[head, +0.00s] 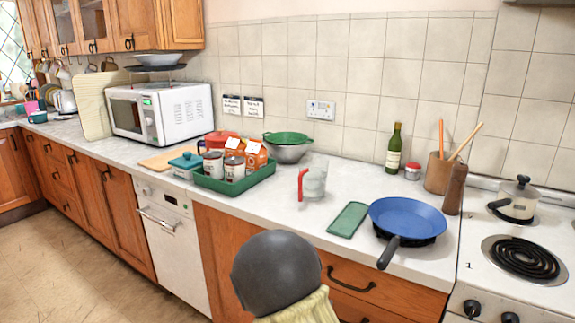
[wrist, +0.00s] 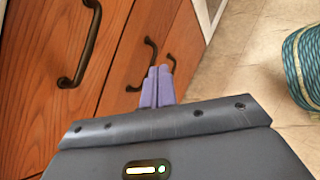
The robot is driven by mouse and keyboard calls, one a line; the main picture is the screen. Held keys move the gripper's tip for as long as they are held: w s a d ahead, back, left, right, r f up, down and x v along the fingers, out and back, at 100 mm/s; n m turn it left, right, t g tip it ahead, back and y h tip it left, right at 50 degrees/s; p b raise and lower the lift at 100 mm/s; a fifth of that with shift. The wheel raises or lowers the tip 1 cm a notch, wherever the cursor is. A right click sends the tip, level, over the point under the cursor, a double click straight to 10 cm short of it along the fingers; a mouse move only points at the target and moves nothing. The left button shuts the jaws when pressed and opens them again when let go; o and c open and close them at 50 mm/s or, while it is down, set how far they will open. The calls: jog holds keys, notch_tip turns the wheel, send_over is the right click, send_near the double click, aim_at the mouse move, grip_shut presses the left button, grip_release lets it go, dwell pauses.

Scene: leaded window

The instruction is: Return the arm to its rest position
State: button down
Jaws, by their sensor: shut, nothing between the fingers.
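My gripper (wrist: 158,70) shows in the wrist view with its two pale purple fingers together and nothing between them. It is in front of the orange-brown wooden cabinet fronts (wrist: 105,62), near their dark curved handles (wrist: 80,52). The fingertips overlap the handles in the picture; I cannot tell whether they touch. My gripper cannot be made out in the head view.
The worktop (head: 300,228) carries a green tray (head: 235,186) with cans and cartons, a red-handled measuring jug (head: 313,182), a blue frying pan (head: 405,218) and a microwave (head: 160,112). A teal striped basket (wrist: 304,62) stands on the tiled floor (wrist: 245,60).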

jog(key=s+d+r+m+y, duration=0.3)
jog(key=s+m+y, duration=0.2)
jog(key=s+m, duration=0.4)
jog(key=s+d+r+m+y, duration=0.2)
jog(key=s+r+m+y, duration=0.15)
jog(key=s+m, duration=0.55)
notch_tip(320, 180, up, 22)
jog(key=g+p, duration=0.1)
jog(key=p, duration=2.2)
jog(key=shift+w+d+r+n, duration=0.15)
jog(key=shift+w+r+n, duration=0.1)
jog(key=shift+n, duration=0.05)
jog(key=shift+y, duration=0.25)
